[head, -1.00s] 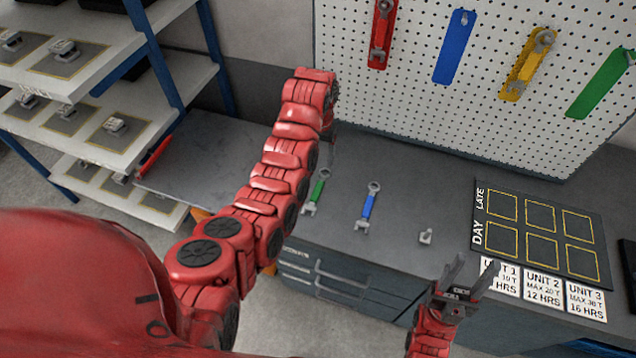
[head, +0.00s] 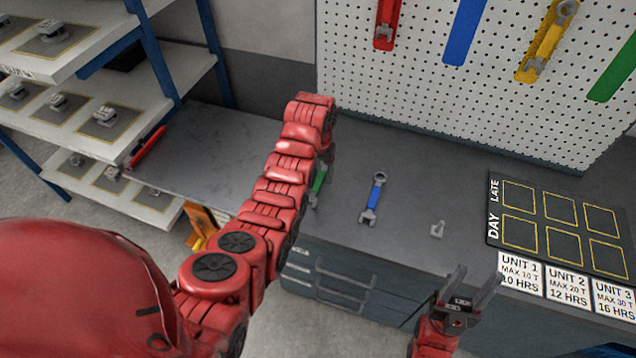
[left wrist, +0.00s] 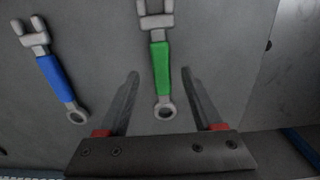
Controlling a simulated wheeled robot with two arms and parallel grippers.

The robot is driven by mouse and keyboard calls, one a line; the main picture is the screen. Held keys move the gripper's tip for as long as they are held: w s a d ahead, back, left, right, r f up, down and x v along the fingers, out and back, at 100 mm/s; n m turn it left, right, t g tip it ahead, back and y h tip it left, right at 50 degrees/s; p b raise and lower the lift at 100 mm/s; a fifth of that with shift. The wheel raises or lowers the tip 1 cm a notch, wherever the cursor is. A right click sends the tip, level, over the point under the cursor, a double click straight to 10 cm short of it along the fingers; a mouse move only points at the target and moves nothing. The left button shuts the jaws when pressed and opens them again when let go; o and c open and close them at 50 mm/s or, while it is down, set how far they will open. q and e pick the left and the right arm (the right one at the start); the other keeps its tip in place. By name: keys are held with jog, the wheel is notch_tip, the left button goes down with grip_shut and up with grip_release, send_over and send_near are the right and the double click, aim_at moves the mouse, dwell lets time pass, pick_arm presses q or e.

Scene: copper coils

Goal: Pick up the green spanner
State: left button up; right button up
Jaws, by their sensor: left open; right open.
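The green spanner (left wrist: 161,70) lies on the grey bench top, its ring end toward my left gripper. In the left wrist view my left gripper (left wrist: 160,88) is open, with the spanner's ring end and part of its green handle showing between the fingers; nothing is held. In the head view the green spanner (head: 318,182) is partly hidden behind my left arm, and the left gripper's fingers are hidden there. My right gripper (head: 468,286) is open and empty near the bench's front edge, to the right of the spanner.
A blue spanner (head: 374,198) lies right of the green one, and also shows in the left wrist view (left wrist: 55,78). A pegboard (head: 440,100) stands behind. A red spanner (head: 148,146) lies far left.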

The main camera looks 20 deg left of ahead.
aim_at(319, 181)
pick_arm(q)
jog(key=shift+a+f+p, duration=0.1)
jog(key=shift+f+p, duration=0.3)
jog(key=shift+f, duration=1)
grip_shut()
